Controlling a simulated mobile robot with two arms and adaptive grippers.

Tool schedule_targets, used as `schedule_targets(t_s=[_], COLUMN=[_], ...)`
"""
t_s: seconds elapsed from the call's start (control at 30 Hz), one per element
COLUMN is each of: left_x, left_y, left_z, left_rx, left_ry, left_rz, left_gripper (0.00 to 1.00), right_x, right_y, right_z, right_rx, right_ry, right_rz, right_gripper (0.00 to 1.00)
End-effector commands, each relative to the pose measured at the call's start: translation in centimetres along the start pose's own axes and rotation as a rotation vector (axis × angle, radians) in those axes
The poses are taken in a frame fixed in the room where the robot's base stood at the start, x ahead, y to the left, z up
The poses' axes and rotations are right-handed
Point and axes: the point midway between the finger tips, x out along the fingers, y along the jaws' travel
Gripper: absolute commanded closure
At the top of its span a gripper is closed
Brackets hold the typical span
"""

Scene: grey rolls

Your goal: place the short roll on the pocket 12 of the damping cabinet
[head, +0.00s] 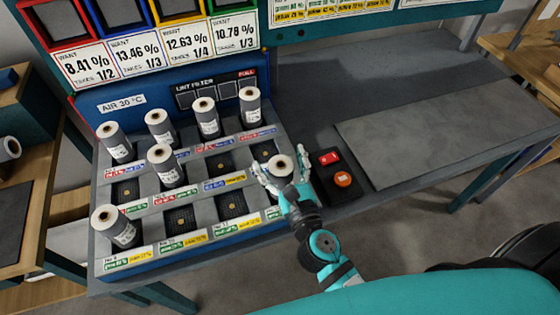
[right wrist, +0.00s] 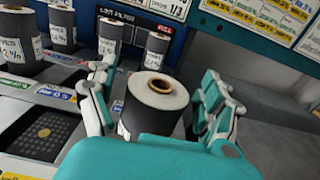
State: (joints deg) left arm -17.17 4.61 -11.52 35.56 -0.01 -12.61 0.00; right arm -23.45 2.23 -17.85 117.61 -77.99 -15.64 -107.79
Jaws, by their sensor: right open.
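The damping cabinet (head: 98,265) has rows of dark pockets, several of them filled with upright grey rolls. A grey roll (head: 281,170) with a white top and brown core, apparently the short roll, stands upright at the front right pocket, which appears to be pocket 12. It also shows in the right wrist view (right wrist: 157,103). The roll and gripper hide the pocket, so I cannot tell how fully it is seated. My right gripper (head: 280,174) is open, with its fingers on either side of this roll. My left gripper is not in view.
Other rolls stand in the back row (head: 205,118), the middle row (head: 166,166) and at front left (head: 117,228). An empty pocket (head: 232,205) lies left of the gripper. A black box with red buttons (head: 338,178) is close on the right. The grey bench beyond is clear.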

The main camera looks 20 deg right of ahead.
Motion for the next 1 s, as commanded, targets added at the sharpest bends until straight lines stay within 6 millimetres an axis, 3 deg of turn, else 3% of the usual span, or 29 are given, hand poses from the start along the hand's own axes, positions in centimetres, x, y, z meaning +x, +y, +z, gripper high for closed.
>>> schedule_targets(t_s=[0.13,0.23,0.7,1.0], left_x=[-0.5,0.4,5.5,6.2], left_y=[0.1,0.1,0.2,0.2], left_z=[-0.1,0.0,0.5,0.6], left_rx=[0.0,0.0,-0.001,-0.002], left_ry=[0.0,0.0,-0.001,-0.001], left_rz=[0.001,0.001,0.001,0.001], left_gripper=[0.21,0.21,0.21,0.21], right_x=[0.0,-1.2,-10.4,-12.1], right_y=[0.0,0.0,0.0,0.0], right_z=[0.5,-0.1,-0.4,0.3], right_rx=[0.0,0.0,-0.001,0.0], right_ry=[0.0,0.002,0.002,0.0], right_rz=[0.0,0.001,0.002,0.0], right_gripper=[0.17,0.17,0.17,0.17])
